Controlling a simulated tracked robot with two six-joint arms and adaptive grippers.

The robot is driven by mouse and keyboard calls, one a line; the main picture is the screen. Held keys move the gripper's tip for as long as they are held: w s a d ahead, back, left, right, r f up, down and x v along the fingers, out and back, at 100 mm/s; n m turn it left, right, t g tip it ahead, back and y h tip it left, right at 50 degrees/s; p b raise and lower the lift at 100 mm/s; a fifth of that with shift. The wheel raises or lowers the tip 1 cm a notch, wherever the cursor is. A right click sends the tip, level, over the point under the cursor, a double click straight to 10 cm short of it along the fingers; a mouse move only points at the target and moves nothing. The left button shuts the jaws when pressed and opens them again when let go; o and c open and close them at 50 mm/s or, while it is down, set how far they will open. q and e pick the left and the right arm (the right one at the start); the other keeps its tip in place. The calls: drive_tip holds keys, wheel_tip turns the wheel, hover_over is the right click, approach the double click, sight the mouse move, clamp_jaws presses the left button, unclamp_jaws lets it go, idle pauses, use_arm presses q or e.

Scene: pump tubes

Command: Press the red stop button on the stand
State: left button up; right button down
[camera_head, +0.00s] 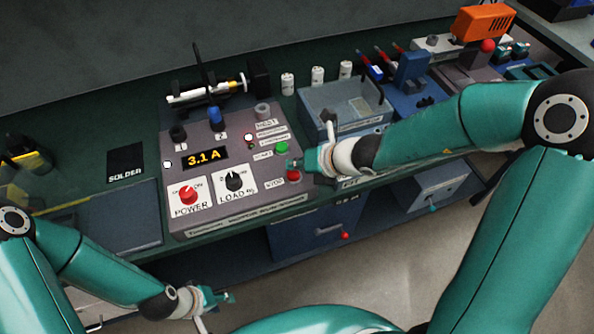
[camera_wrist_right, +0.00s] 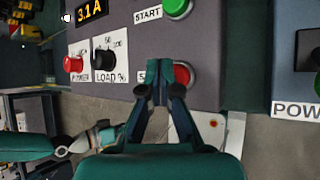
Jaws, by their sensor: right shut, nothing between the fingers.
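The red stop button (camera_head: 293,175) sits on the front right part of the grey stand (camera_head: 200,221), below the green start button (camera_head: 281,146). My right gripper (camera_head: 290,164) is shut and empty, just above and beside the stop button in the head view. In the right wrist view the red button (camera_wrist_right: 182,75) is partly hidden behind the fingertips of my right gripper (camera_wrist_right: 160,64). I cannot tell whether the fingers touch it. My left gripper (camera_head: 226,298) hangs in front of the bench, away from the stand; its fingers are too small to read.
The stand also has a red power knob (camera_head: 189,194), a black load knob (camera_head: 234,182) and a lit 3.1 A display (camera_head: 205,158). A grey-blue bin (camera_head: 345,105) stands behind my right forearm. White cylinders (camera_head: 317,76) stand behind it.

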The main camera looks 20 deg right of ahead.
sight(296, 174)
drive_tip(key=shift+f, duration=0.15)
drive_tip(key=shift+f+b, duration=0.25)
drive_tip(key=shift+b, duration=0.25)
drive_tip(key=shift+f+b, duration=0.6)
idle(0.9)
drive_tip(key=shift+r, duration=0.1)
drive_tip(key=shift+r+p, duration=0.95)
drive_tip(key=shift+p, duration=0.05)
wheel_tip(296, 174, up, 5)
drive_tip(key=p, duration=0.4)
drive_tip(key=shift+p, duration=0.4)
idle(0.4)
